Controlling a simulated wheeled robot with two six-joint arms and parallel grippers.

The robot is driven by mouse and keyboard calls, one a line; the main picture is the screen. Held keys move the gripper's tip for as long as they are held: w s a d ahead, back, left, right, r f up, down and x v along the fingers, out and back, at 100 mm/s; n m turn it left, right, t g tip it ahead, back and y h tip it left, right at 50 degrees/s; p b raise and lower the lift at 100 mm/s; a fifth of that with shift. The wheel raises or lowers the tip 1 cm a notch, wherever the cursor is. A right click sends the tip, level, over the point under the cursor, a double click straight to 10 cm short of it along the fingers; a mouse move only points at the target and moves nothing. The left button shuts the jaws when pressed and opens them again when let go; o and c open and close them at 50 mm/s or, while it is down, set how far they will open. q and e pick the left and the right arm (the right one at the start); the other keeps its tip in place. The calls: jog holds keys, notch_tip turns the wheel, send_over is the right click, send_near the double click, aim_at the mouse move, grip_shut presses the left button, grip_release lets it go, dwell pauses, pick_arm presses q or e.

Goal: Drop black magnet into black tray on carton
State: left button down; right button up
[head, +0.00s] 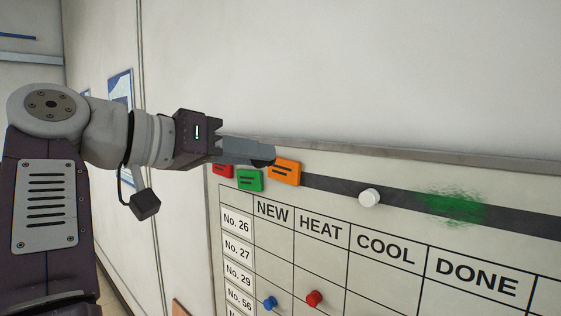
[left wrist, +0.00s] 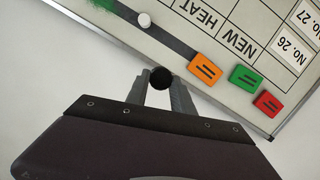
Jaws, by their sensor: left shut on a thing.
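The black magnet (left wrist: 161,78) is a small dark round piece between the fingertips of my left gripper (left wrist: 162,90) in the left wrist view. In the head view my left gripper (head: 262,153) is shut on it, near the top edge of the whiteboard, and the magnet (head: 262,163) shows as a dark bit under the fingertips. I cannot tell whether the magnet touches the board. My right gripper is not in view.
The whiteboard (head: 400,285) has a table of numbers and columns. A blue pin (head: 270,303) and a red pin (head: 314,298) sit lower. The wall above is bare.

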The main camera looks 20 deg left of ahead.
pick_arm(q)
jog(key=shift+v, duration=0.9)
jog(key=shift+s+f, duration=0.15)
jog(key=shift+f, duration=0.05)
jog(key=f+v, duration=0.1)
jog(key=v, duration=0.5)
jog(key=shift+s+d+b, duration=0.15)
jog(key=shift+s+b, duration=0.3)
jog(key=shift+s, duration=0.25)
jog(key=shift+d+f, duration=0.1)
